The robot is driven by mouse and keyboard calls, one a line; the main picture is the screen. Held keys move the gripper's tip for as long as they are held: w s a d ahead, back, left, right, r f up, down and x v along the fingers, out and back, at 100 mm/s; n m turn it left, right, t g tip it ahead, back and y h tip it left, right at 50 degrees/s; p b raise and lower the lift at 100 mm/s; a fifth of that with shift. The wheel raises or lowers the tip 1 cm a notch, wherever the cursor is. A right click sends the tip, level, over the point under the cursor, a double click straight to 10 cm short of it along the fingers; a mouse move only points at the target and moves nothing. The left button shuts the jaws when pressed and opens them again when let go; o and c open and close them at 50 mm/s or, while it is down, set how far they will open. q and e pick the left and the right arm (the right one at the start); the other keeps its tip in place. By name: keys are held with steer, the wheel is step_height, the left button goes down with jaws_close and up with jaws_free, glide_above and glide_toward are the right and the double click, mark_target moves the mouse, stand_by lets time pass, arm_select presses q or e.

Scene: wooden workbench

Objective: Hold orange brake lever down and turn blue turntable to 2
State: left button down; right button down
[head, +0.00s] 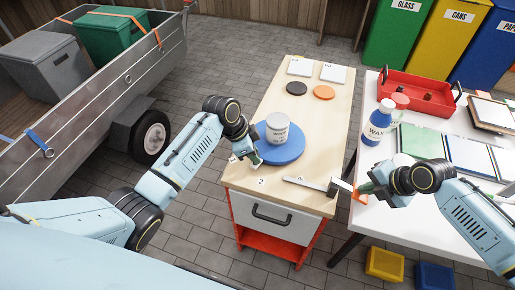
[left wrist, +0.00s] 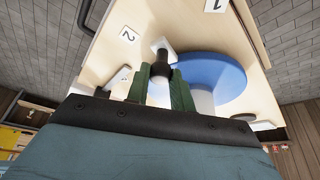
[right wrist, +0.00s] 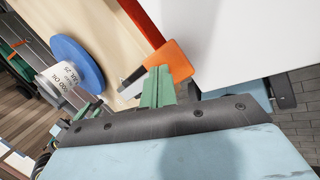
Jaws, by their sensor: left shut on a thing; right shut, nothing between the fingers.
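The blue turntable (head: 290,154) lies on the wooden workbench, with a white labelled can (head: 277,129) standing on it. My left gripper (head: 256,160) is at its near-left edge. In the left wrist view its green fingers (left wrist: 161,86) are shut on a black knob (left wrist: 161,68) beside the blue disc (left wrist: 222,75). A label reading 2 (left wrist: 128,35) lies near the knob, and a label reading 1 (left wrist: 213,5) is farther off. The orange brake lever pad (right wrist: 170,62) is at the bench's right edge. My right gripper (right wrist: 158,85) is shut and empty, its tips against or just beside the pad; contact is unclear.
A metal bar (head: 304,184) runs along the bench's front toward the lever. Black (head: 297,88) and orange (head: 324,92) discs lie at the back. A white table (head: 430,207) at right holds a blue bottle (head: 379,122) and red tray (head: 418,97). A trailer (head: 105,105) stands left.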

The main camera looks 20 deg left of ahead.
arm_select(q)
steer(key=shift+s+d+n+t+y, duration=0.15)
steer(key=shift+d+n+t, duration=0.05)
steer(key=shift+d+n, duration=0.55)
steer(key=shift+s+d+n+t+y, duration=0.15)
steer(key=shift+d+n+t, duration=0.05)
steer(key=shift+d+n, duration=0.55)
steer(key=shift+d, duration=0.2)
steer(key=c, duration=1.2)
jaws_free()
steer(key=shift+c, duration=0.2)
steer(key=v, duration=1.2)
steer(key=shift+s+r, duration=0.1)
step_height(320, 180, up, 6)
steer(key=p, duration=0.5)
steer(key=shift+f+p, duration=0.2)
steer(key=shift+p, duration=0.2)
arm_select(e)
step_height(320, 180, up, 8)
steer(key=shift+f, duration=0.25)
